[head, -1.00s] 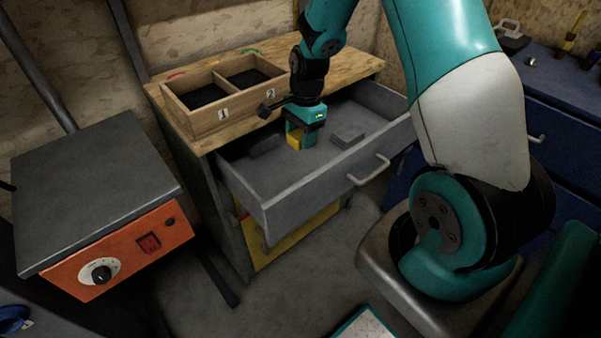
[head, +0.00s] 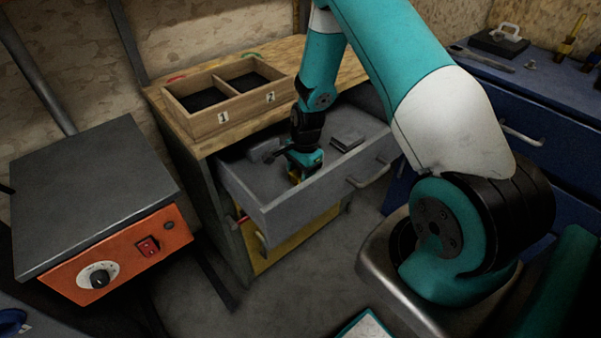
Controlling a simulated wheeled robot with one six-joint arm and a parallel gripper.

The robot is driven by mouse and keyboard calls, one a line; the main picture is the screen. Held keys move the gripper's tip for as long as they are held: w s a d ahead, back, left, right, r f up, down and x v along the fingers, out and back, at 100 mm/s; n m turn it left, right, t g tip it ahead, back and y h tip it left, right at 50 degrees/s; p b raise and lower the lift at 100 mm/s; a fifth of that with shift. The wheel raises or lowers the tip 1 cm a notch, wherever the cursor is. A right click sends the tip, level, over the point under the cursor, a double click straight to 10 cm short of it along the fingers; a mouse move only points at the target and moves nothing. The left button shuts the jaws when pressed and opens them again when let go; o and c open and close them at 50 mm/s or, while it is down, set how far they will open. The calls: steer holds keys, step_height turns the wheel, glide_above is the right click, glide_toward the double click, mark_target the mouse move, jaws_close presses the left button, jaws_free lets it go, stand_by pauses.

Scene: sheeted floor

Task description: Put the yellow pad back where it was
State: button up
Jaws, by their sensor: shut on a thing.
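The yellow pad (head: 293,178) is mostly hidden by my gripper; only a small yellow part shows at the jaws. My gripper (head: 297,182) is shut on it, low inside the open grey drawer (head: 310,189), close to the drawer's front wall. I cannot tell whether the pad touches the drawer floor. A wooden box (head: 218,119) with two dark compartments, marked 1 and 2, stands on the cabinet top above the drawer.
In the drawer, a flat grey stack (head: 347,140) lies to the right and a dark grey piece (head: 263,152) to the left. An orange-fronted hotplate (head: 110,258) stands at left. A blue cabinet (head: 535,125) is at right.

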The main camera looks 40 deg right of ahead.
steer(key=shift+f, duration=0.2)
steer(key=o, duration=0.9)
steer(key=shift+r, duration=0.1)
step_height(320, 180, up, 12)
steer(key=d, duration=0.1)
steer(key=s+a+r+n, duration=0.2)
steer(key=a+r+n, duration=0.4)
steer(key=a+r, duration=0.15)
steer(key=s+a+r+n+y, duration=0.1)
steer(key=s+a+r+n, duration=0.3)
steer(key=s+a+n, duration=0.1)
steer(key=s+a+r+n+y, duration=0.1)
steer(key=s+a+r+n, duration=0.4)
steer(key=s+n, duration=0.2)
steer(key=s+a+r+n, duration=0.5)
steer(key=s+a+n, duration=0.1)
steer(key=s, duration=0.2)
steer(key=shift+s+n+y, duration=0.15)
steer(key=shift+n+y, duration=0.25)
